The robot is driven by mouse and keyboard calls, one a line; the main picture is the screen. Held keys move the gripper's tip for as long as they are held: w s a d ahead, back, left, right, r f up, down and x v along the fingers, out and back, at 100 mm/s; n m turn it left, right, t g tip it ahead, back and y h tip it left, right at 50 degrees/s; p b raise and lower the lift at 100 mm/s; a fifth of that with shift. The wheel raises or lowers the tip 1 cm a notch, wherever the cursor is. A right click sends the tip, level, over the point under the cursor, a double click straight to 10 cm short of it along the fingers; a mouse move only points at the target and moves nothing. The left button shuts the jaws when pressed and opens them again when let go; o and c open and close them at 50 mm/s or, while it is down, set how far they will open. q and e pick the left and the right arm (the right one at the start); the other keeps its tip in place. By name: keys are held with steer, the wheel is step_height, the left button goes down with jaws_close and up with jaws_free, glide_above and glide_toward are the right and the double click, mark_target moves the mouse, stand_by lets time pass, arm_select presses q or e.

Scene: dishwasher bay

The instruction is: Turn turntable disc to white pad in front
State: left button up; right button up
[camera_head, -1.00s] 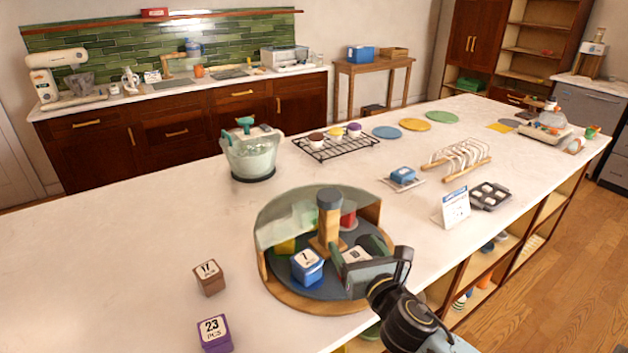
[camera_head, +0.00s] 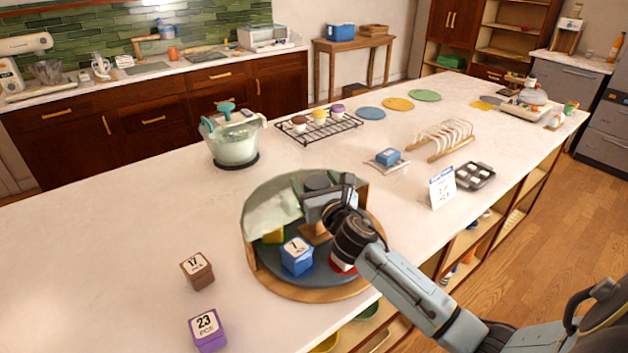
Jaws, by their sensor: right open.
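The turntable's dark grey disc (camera_head: 322,277) sits in a round wooden base (camera_head: 292,292) with a curved, partly see-through wall at the back. A post with a dark cap (camera_head: 317,182) rises from its middle. A blue cube (camera_head: 297,256) marked 1 stands at the disc's front, a yellow block (camera_head: 273,236) at its left rear. A red block with a white top (camera_head: 342,264) stands at the front right, partly behind my arm. My right gripper (camera_head: 325,208) is open, over the disc beside the post; whether it touches is unclear. I cannot make out a white pad. My left gripper is out of view.
A brown block (camera_head: 197,270) and a purple block (camera_head: 208,330) stand left of the turntable. A white sign (camera_head: 441,187) stands to the right.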

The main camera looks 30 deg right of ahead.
steer(key=shift+w, duration=0.45)
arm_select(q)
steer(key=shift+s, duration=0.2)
arm_select(e)
steer(key=shift+c, duration=0.2)
steer(key=c, duration=1.3)
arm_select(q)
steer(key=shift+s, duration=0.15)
arm_select(e)
steer(key=shift+d, duration=0.1)
steer(key=shift+c, duration=0.2)
